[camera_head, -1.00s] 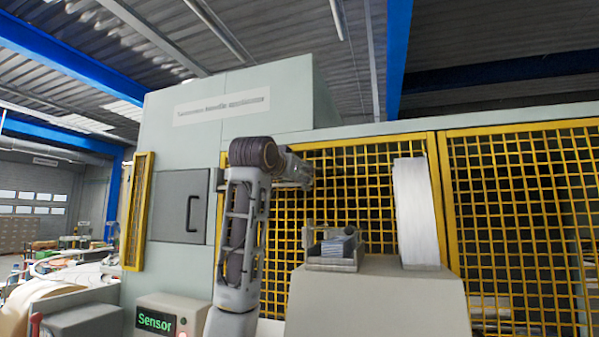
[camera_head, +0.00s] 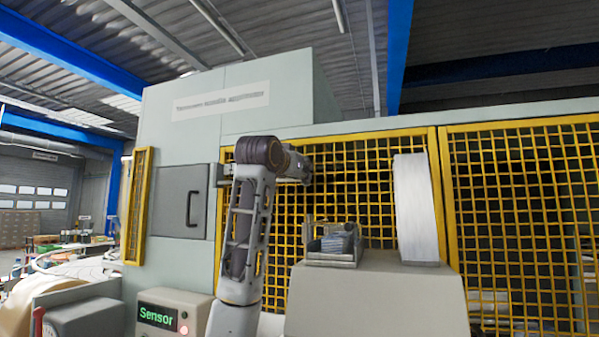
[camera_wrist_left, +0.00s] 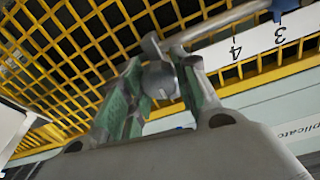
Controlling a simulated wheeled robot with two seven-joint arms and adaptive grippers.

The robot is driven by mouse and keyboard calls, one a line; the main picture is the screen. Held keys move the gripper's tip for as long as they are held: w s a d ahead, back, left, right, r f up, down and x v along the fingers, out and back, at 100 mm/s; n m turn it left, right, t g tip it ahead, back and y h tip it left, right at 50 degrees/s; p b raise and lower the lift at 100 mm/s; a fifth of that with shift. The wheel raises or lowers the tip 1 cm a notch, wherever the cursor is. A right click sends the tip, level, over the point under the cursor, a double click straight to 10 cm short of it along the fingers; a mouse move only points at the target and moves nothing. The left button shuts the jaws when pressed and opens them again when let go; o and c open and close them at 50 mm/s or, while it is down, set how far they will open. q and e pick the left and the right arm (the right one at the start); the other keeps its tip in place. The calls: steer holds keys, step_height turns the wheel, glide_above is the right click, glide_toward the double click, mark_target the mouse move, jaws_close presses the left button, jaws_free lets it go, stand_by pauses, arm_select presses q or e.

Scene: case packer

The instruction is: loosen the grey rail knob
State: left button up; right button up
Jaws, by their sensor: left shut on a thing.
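The grey rail knob (camera_wrist_left: 160,82) is a rounded grey piece in the middle of the left wrist view. A grey bar (camera_wrist_left: 225,20) runs from just beyond the fingers to the upper right. In the head view, my left arm rises at centre-left and bends away toward the yellow mesh; its fingers and the knob cannot be made out there. My right gripper is in neither view.
Yellow mesh guards (camera_head: 520,220) front the pale green machine (camera_head: 240,80). A scale plate (camera_wrist_left: 255,45) marked 3 and 4 lies beside the bar. A Sensor box (camera_head: 170,313) stands at the lower left.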

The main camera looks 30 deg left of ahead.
arm_select(q)
steer(key=shift+m, duration=0.3)
steer(key=m, duration=0.8)
steer(key=shift+m, duration=0.4)
steer(key=m, duration=0.4)
steer(key=shift+y, duration=0.3)
steer(key=shift+d+f+m, duration=0.1)
steer(key=shift+m, duration=1.9)
steer(key=shift+w+g, duration=0.1)
steer(key=shift+g, duration=0.3)
steer(key=o, duration=1)
steer(key=shift+o, duration=0.2)
steer(key=shift+s, duration=0.2)
